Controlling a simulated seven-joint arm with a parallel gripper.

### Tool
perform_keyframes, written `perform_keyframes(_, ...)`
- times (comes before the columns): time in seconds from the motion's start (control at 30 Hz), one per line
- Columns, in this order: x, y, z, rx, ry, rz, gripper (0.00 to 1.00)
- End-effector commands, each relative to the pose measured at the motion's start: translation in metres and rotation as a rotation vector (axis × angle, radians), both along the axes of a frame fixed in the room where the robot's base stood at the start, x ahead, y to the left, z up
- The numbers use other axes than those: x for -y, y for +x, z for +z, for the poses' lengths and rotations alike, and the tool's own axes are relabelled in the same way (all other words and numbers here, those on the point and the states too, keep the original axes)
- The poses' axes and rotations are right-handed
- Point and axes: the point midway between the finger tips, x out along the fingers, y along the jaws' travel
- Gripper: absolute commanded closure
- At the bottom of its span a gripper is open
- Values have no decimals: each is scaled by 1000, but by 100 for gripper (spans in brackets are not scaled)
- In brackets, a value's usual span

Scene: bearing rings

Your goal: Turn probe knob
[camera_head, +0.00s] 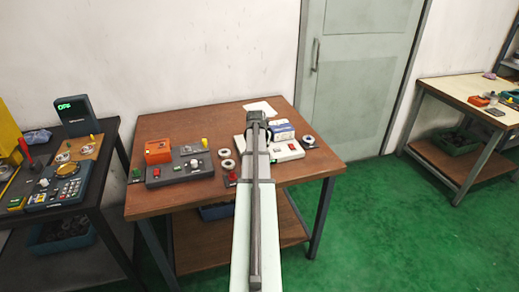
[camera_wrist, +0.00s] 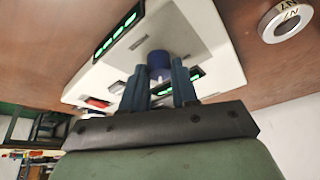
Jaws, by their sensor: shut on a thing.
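A white instrument box (camera_wrist: 208,32) with green lit displays fills the middle of the wrist view. A blue knob (camera_wrist: 158,60) stands out from its face. My gripper (camera_wrist: 160,78) is shut on the blue knob, with a dark finger on each side of it. The fingers hide part of the knob, and its pointer or marking cannot be made out. In the head view the white box (camera_head: 297,155) stands on the wooden table, largely behind my arm. The knob and fingertips are hidden there.
A grey control box (camera_head: 180,172) with an orange block (camera_head: 157,151) stands at the left on the same wooden table (camera_head: 165,205). Metal rings lie close to the white box, one at its right (camera_head: 308,140). A dark bench with a meter (camera_head: 77,116) stands further left.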

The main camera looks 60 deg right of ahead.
Motion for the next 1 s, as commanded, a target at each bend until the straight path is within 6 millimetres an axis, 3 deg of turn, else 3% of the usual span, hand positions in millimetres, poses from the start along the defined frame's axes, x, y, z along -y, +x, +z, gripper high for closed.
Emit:
perform_keyframes(0.73,-1,2,0,5,2,-80,100)
perform_keyframes(0.77,-1,2,0,5,2,-80,69)
perform_keyframes(1.0,0,1,0,3,1,-80,47)
